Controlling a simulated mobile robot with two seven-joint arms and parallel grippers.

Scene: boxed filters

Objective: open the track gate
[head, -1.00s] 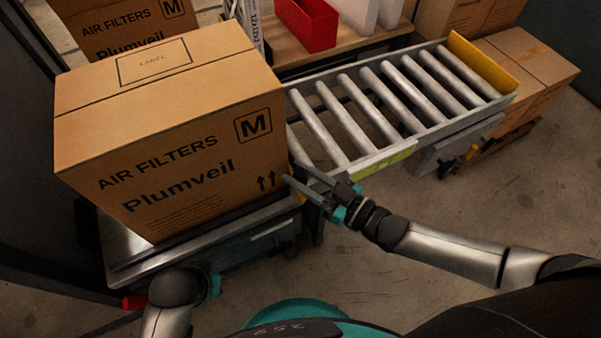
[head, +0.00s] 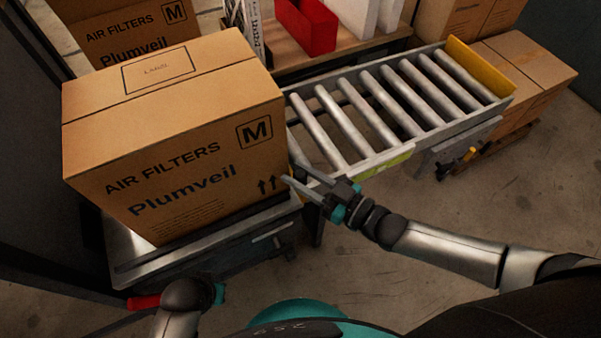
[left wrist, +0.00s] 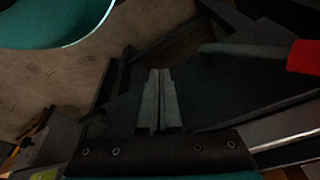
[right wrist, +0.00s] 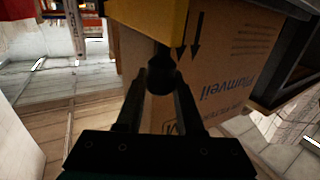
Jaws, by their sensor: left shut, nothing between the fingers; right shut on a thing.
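The track gate shows as a yellow plate (right wrist: 150,22) at the top of the right wrist view, with a black knob (right wrist: 160,80) on it. My right gripper (head: 291,172) is at the near end of the roller track (head: 400,95), beside the big box's lower right corner. In the right wrist view its fingers (right wrist: 158,95) are shut on the knob. In the head view the gate is mostly hidden by the box and my gripper. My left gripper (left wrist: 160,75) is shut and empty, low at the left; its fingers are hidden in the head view.
A large Plumveil filter box (head: 180,150) stands on a grey platform (head: 135,262) left of the track. A yellow end plate (head: 478,68) closes the track's far end. A red handle (head: 145,302) is near my left gripper. A red bin (head: 310,25) stands on the shelf behind.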

